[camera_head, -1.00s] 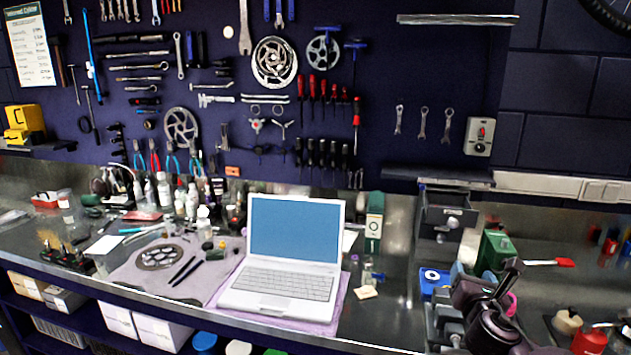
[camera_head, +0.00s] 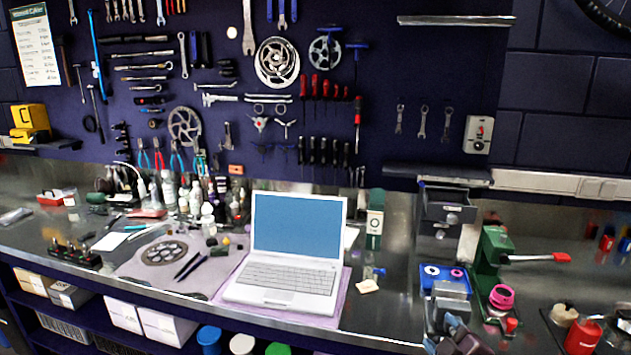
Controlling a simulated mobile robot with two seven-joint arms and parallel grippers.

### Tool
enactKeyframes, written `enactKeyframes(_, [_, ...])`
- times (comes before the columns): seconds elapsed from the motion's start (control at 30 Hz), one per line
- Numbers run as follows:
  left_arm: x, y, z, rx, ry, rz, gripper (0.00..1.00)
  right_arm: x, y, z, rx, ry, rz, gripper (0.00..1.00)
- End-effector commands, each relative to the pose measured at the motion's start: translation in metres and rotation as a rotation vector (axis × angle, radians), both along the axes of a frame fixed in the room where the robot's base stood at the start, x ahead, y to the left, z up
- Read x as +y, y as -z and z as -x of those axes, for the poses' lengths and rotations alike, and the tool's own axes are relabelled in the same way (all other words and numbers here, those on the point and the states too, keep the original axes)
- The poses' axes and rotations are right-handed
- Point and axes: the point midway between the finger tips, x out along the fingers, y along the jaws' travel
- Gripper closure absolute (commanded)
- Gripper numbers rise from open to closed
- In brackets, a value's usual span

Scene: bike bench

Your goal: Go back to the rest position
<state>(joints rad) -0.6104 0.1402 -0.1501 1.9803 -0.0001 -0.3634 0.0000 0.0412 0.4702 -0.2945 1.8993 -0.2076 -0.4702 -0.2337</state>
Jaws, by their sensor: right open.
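My right gripper (camera_head: 457,338) is at the bottom edge of the head view, right of centre, in front of the bench's right part. It is dark, only partly in the picture, and holds nothing that I can see. Its jaws are open. My left gripper is not in view.
An open white laptop (camera_head: 290,278) stands on a purple cloth on the bench. A green press-like tool (camera_head: 490,262) with a red-tipped lever and a blue tray (camera_head: 432,274) stand near my right gripper. A red container (camera_head: 582,337) is at the lower right.

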Motion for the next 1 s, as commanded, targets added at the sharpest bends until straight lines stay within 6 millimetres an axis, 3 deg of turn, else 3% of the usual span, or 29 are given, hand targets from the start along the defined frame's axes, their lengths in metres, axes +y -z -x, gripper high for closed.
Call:
enactKeyframes(0.1, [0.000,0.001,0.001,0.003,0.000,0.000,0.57,0.002,0.037,0.041,0.086,0.048,-0.294,0.39])
enactKeyframes(0.3, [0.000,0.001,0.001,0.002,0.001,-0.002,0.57,-0.003,0.091,0.110,0.201,0.169,-0.608,0.39])
enactKeyframes(0.6, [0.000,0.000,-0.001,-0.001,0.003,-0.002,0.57,-0.018,0.161,0.216,0.352,0.375,-0.740,0.39])
enactKeyframes(0.8, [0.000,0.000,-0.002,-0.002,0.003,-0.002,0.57,-0.020,0.180,0.248,0.402,0.424,-0.746,0.39])
enactKeyframes(1.0, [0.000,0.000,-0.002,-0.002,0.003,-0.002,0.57,-0.020,0.182,0.251,0.408,0.427,-0.743,0.39])
